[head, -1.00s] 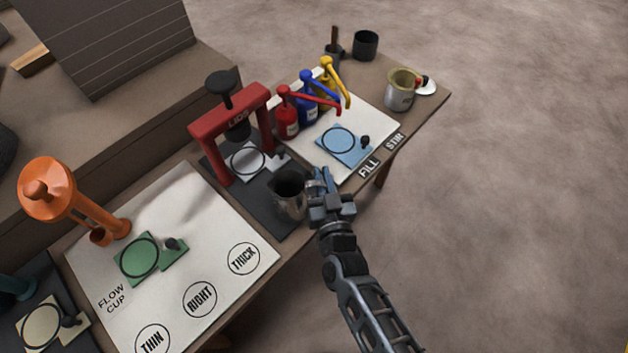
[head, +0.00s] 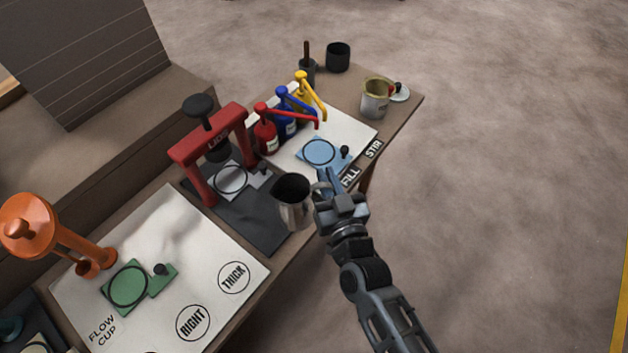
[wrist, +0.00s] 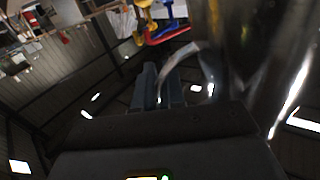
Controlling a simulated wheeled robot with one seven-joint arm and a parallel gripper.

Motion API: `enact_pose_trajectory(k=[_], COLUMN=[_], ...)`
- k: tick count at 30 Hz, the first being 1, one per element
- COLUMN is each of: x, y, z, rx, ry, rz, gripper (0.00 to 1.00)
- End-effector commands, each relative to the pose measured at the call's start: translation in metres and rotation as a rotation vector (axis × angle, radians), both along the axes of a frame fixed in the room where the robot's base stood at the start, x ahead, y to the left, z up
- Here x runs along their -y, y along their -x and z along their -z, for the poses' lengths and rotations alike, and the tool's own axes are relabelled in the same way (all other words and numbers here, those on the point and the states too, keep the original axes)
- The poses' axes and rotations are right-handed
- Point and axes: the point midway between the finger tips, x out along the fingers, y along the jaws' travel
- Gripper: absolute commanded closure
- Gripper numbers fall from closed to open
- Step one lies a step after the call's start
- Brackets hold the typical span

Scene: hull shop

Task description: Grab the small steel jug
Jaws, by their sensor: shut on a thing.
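The small steel jug (head: 294,205) is upright at the table's front edge, beside the dark mat under the red press. It looks raised a little above the mat. My gripper (head: 326,186) is at the jug's right side and shut on its handle. In the wrist view the shiny jug wall (wrist: 265,60) fills the right side. Its curved handle (wrist: 190,62) runs to my gripper's fingertips (wrist: 163,85). The exact contact on the handle is partly hidden by the fingers.
A red press (head: 212,150) stands behind the jug. Several pump bottles (head: 266,137) and a blue plate (head: 320,152) are beyond it. An orange stand (head: 35,225) is at left. Open floor lies right of the table.

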Motion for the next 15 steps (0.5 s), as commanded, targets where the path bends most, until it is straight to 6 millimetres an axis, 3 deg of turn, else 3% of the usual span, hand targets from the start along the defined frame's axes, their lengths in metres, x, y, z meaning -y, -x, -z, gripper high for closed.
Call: enact_pose_trajectory(k=[15], x=[0.046], y=[0.012], z=[-0.028], rx=[0.003], ry=[-0.002], rz=[0.001], gripper=[1.00])
